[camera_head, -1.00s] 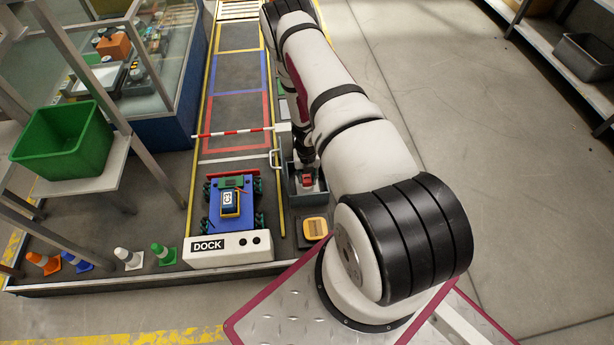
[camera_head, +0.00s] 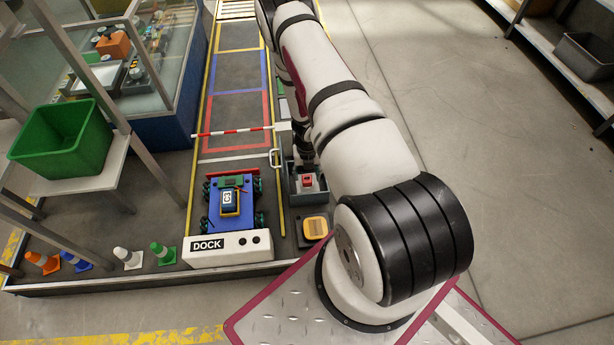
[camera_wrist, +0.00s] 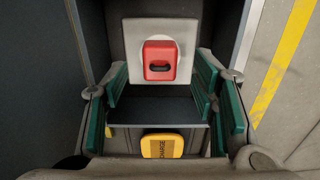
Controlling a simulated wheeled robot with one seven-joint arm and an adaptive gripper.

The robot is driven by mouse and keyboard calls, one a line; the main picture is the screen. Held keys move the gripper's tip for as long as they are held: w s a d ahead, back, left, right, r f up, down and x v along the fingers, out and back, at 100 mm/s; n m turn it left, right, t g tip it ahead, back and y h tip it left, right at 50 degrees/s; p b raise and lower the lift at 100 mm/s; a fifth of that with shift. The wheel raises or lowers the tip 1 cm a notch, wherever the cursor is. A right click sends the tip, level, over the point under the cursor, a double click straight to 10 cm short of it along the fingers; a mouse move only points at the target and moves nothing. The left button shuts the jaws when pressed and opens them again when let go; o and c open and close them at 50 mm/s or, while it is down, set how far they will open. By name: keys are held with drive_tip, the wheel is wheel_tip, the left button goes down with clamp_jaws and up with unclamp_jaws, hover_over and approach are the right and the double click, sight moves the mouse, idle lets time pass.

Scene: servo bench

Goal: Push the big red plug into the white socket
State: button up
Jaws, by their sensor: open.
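The big red plug (camera_wrist: 160,62) has a dark slot in its face and sits against the round white socket (camera_wrist: 176,46) on a pale square plate in the wrist view. How deep it sits in the socket cannot be told. The plug also shows in the head view (camera_head: 307,180), small, inside a grey box below my gripper (camera_head: 304,158). In the wrist view my gripper (camera_wrist: 160,88) is open, with green-padded fingers apart on the left and right. Nothing is between them, and the plug appears beyond the fingertips.
The grey box (camera_head: 294,188) has walls around the plug. A yellow CHARGE button (camera_wrist: 162,146) is nearby. A blue toy vehicle (camera_head: 229,203) stands left, behind the white DOCK block (camera_head: 228,248). A red-and-white barrier bar (camera_head: 234,132) crosses the lane.

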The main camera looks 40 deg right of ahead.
wheel_tip(320, 180, up, 10)
idle(0.3)
drive_tip(key=shift+f, duration=0.15)
idle(0.3)
